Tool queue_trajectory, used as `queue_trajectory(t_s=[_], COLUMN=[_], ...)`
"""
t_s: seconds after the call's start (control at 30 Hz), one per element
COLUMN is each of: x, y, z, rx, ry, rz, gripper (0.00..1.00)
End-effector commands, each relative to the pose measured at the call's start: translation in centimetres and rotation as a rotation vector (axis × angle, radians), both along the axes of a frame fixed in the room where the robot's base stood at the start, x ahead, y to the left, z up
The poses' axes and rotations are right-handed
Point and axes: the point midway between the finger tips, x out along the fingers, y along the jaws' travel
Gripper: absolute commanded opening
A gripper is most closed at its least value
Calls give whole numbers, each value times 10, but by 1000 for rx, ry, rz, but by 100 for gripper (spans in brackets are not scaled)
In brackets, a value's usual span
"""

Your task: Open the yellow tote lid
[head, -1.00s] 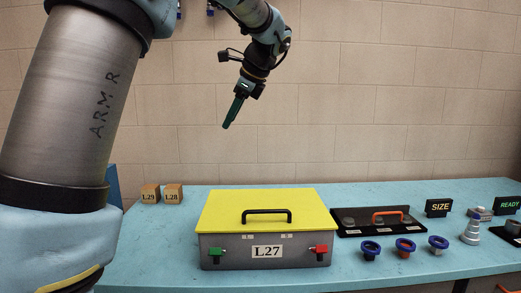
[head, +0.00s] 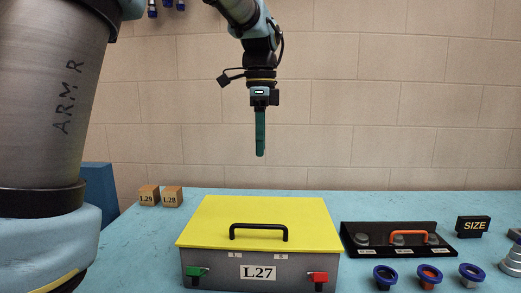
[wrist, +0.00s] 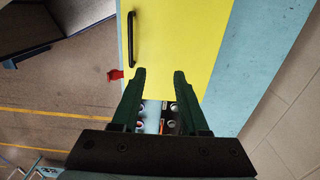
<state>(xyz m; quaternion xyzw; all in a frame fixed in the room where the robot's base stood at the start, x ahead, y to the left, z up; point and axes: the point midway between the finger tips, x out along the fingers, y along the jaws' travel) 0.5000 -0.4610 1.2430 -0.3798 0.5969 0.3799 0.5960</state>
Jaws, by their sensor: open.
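The yellow lid (head: 262,211) lies closed on the grey tote (head: 225,270), which is labelled L27. A black handle (head: 258,232) is on the lid near its front edge. A green latch (head: 196,272) and a red latch (head: 319,278) sit on the tote's front. My gripper (head: 260,154) hangs above the lid, pointing down, apart from it and empty. In the wrist view my gripper (wrist: 158,72) has its green fingers apart. The yellow lid (wrist: 180,40) and its black handle (wrist: 131,38) show beyond the fingers, with the handle to their left.
Right of the tote stands a black tray (head: 357,247) with an orange handle (head: 408,233). Several blue-ringed fittings (head: 385,275) stand in front of it. Two wooden blocks (head: 160,196) sit at the back left. A SIZE sign (head: 473,226) is farther right. The air around my gripper is clear.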

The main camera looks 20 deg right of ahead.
Motion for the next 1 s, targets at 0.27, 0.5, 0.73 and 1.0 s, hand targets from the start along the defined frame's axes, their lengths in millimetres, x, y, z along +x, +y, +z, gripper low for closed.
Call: queue_trajectory(t_s=[0.27,0.5,0.73,1.0], x=[0,0,0,0], y=[0,0,0,0], z=[-24,-25,-25,-25], rx=[1,0,0,0], ry=[0,-1,-1,-1], rz=[0,0,0,0], gripper=[44,44,22,0])
